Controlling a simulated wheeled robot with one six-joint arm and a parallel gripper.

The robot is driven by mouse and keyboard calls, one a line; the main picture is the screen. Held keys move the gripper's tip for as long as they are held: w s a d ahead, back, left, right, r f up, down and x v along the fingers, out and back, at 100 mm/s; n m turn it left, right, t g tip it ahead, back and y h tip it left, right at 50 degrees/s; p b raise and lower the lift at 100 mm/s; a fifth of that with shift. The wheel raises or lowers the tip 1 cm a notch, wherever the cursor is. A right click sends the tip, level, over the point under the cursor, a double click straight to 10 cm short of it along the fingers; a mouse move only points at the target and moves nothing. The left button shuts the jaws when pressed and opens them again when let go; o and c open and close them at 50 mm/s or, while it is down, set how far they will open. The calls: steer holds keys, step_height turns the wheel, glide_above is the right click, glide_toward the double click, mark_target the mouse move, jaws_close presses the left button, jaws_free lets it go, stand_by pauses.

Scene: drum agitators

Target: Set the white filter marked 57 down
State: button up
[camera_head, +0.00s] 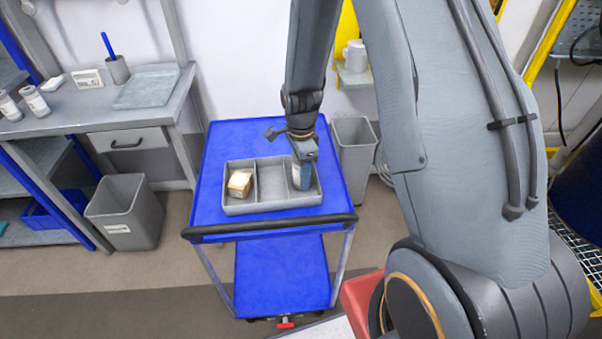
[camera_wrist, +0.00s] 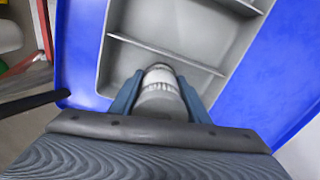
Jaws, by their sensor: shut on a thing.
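My gripper (camera_head: 301,169) is over the right compartment of the grey divided tray (camera_head: 262,208) on the blue cart. In the wrist view my gripper (camera_wrist: 160,95) has its two blue fingers closed on the sides of a white and grey cylinder, the filter (camera_wrist: 160,78). In the head view, the filter is mostly hidden behind the fingers, and no number can be read on it. The filter is at the right compartment; I cannot tell whether it touches the tray floor. A small tan and white box (camera_head: 240,183) sits in the left compartment. The middle compartment is empty.
The blue cart (camera_head: 230,150) has a dark push handle (camera_head: 270,229) in front of the tray. A grey bin (camera_head: 354,155) stands at its right, another bin (camera_head: 126,212) at its left. A workbench (camera_head: 95,110) with white jars is at the far left.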

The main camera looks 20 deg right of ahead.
steer(key=shift+f, duration=0.15)
steer(key=o, duration=1.1)
